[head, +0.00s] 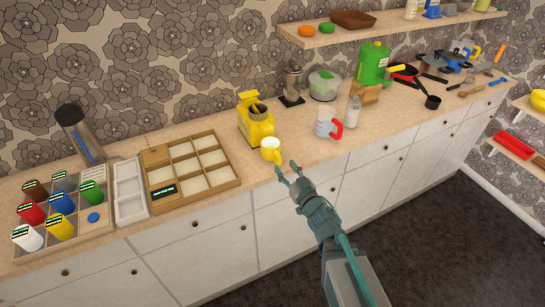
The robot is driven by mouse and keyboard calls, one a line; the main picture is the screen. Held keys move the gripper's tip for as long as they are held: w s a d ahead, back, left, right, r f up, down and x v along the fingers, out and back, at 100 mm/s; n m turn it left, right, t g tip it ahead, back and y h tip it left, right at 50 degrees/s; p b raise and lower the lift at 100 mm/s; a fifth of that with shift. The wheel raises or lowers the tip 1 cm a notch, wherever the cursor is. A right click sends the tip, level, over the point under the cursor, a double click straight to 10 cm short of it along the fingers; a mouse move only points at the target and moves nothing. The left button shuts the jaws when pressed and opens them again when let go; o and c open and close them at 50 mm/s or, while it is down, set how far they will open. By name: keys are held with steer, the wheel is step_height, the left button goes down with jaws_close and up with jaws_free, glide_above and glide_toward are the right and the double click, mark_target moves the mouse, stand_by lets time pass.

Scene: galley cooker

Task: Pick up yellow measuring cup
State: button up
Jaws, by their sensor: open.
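A yellow measuring cup (270,150) stands upright near the front edge of the wooden counter (228,130), just in front of a yellow appliance (256,120). Its top shows a pale inside. My gripper (286,168) is open and empty, at the counter's front edge. Its fingers point toward the counter. They are to the lower right of the cup in the picture and look apart from it. The exact gap in depth cannot be told.
A clear jug with a red handle (328,123) and a bottle (353,110) stand to the right. A compartmented wooden tray (190,168) lies to the left. A shelf (385,20) runs above the counter. Bare counter shows between the cup and the jug.

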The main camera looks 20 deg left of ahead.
mark_target(281, 161)
steer(key=shift+p+x, duration=0.95)
steer(key=shift+x, duration=1.75)
steer(key=shift+d+f, duration=0.1)
steer(key=shift+d, duration=0.05)
jaws_close()
